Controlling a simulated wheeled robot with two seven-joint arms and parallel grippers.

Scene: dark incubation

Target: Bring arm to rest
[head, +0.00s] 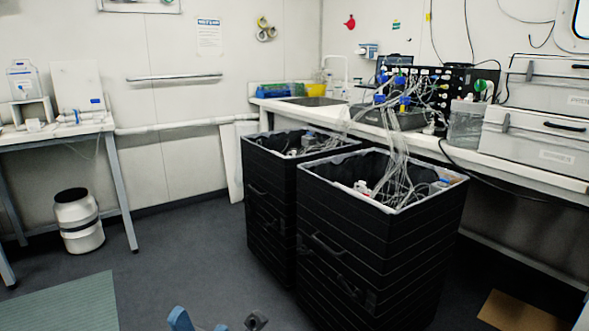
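Neither of my grippers can be made out in the head view. A small blue part and a dark knob-like part show at the bottom edge, left of centre. They are cut off by the frame, and I cannot tell what they belong to. No held object is visible.
Two black bins (380,250) (268,205) with clear tubing stand before a white counter (480,155) bearing equipment and grey cases (535,140). A side table (60,130) and a white canister (78,222) are at left. Dark floor (180,255) is clear between; a green mat (65,305) lies front left.

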